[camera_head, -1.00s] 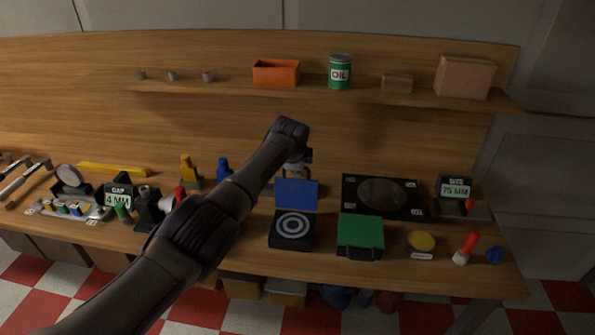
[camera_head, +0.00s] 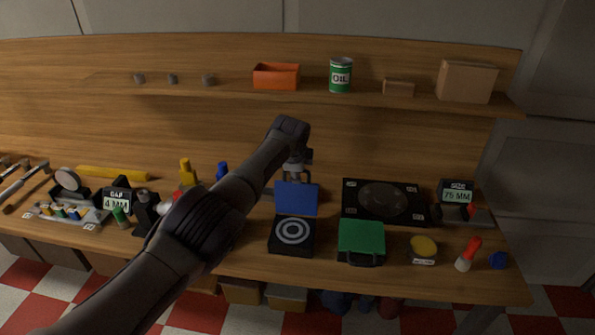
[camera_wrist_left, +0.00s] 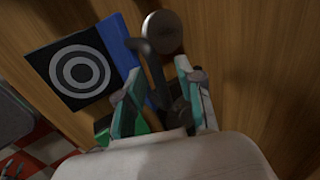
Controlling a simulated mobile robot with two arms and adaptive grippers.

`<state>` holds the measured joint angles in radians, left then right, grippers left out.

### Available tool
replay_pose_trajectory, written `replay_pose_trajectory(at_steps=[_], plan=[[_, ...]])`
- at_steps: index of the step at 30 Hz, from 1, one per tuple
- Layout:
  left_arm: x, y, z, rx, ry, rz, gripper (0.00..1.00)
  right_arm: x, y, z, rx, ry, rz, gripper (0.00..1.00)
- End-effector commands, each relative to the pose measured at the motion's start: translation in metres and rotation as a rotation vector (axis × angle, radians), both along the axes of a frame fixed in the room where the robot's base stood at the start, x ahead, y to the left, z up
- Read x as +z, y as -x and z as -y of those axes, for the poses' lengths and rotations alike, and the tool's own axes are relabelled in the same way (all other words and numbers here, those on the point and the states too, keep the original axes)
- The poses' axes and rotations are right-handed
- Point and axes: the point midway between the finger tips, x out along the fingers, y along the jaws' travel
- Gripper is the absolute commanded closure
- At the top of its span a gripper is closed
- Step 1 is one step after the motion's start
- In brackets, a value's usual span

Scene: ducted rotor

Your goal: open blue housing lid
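The blue lid (camera_head: 297,198) stands raised at the back edge of the black housing base (camera_head: 277,246), whose top shows grey concentric rings. In the left wrist view the lid is a blue strip (camera_wrist_left: 116,40) along the ringed black base (camera_wrist_left: 48,60). My left gripper (camera_head: 296,178) is just behind the raised lid in the head view, partly hidden by it. In the left wrist view its two fingers (camera_wrist_left: 157,78) are spread apart, with a dark hooked part between them that I cannot identify. Whether a finger touches the lid is unclear. My right gripper is not in view.
A green case (camera_head: 361,238) stands right of the housing, with a black plate (camera_head: 353,207) behind it. Yellow (camera_head: 186,170) and blue (camera_head: 222,170) items stand behind my left arm. A shelf above holds an orange bin (camera_head: 276,76) and an oil can (camera_head: 341,75).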

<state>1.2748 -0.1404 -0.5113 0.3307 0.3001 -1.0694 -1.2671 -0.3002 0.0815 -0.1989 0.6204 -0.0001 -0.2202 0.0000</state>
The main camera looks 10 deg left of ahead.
Motion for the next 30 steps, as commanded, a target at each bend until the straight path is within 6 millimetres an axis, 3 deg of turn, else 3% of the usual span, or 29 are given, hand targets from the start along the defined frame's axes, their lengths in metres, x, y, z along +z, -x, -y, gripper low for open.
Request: replay_pose_trajectory(at_steps=[8, 16, 30], plan=[[0.002, 0.0, 0.0, -0.002, 0.0, 0.002, 0.63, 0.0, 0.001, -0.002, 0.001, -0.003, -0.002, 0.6], [0.019, 0.009, -0.001, -0.002, 0.0, 0.003, 0.63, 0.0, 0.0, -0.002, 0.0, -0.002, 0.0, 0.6], [0.088, 0.05, -0.002, -0.001, 0.0, 0.003, 0.63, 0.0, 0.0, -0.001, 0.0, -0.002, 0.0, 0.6]])
